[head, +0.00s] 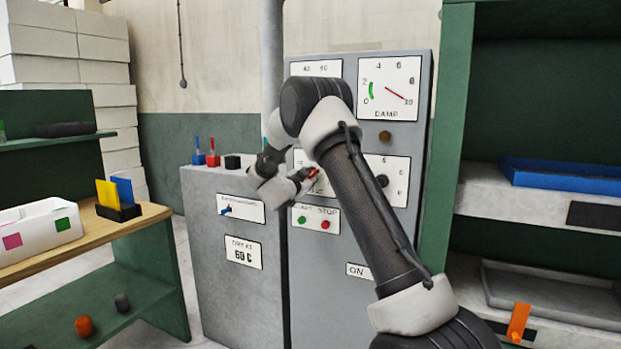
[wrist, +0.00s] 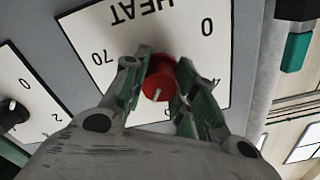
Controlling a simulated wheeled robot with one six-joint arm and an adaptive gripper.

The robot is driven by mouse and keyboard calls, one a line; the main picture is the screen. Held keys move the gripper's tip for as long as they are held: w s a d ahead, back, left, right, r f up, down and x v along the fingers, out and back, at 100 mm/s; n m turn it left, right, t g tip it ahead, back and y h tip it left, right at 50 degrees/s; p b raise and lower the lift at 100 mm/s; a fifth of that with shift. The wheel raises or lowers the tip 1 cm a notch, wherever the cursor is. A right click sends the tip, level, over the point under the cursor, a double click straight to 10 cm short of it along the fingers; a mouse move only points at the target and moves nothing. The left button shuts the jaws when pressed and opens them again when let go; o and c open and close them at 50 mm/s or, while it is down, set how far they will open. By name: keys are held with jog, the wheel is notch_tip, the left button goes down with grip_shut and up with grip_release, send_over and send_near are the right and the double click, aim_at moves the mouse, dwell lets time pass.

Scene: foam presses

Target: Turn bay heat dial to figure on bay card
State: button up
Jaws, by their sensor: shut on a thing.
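The heat dial is a red knob (wrist: 158,84) on a white plate marked HEAT (wrist: 140,30), upside down in the wrist view. The figures 0 and 70 show; another at the right is partly covered by a finger. A small white mark shows on the knob, but the figure it points to is hidden. My gripper (wrist: 163,80) is shut on the knob, with a green-padded finger on each side. In the head view my gripper (head: 308,176) is at the red knob (head: 314,172), covering much of the plate.
Beside the heat plate is another dial with a black knob (head: 382,181). Above it is a DAMP gauge (head: 388,88). Green and red START/STOP buttons (head: 314,220) sit just below my gripper. Shelves (head: 545,197) stand at the right and a wooden bench (head: 90,235) at the left.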

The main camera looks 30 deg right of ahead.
jog(key=shift+a+f+m, duration=0.1)
jog(key=shift+m, duration=2.2)
jog(key=o, duration=1)
jog(key=shift+f, duration=0.1)
jog(key=shift+s+a+f, duration=0.2)
jog(key=shift+s+a, duration=0.05)
jog(key=shift+a, duration=0.25)
jog(key=shift+s+a+f, duration=0.1)
jog(key=shift+s+f, duration=0.1)
jog(key=shift+s, duration=0.05)
jog(key=shift+o, duration=0.4)
jog(key=r+v, duration=0.1)
jog(key=v, duration=0.9)
jog(key=shift+s+a, duration=0.2)
jog(key=shift+s, duration=0.1)
jog(key=shift+r, duration=0.1)
jog(key=shift+w, duration=0.1)
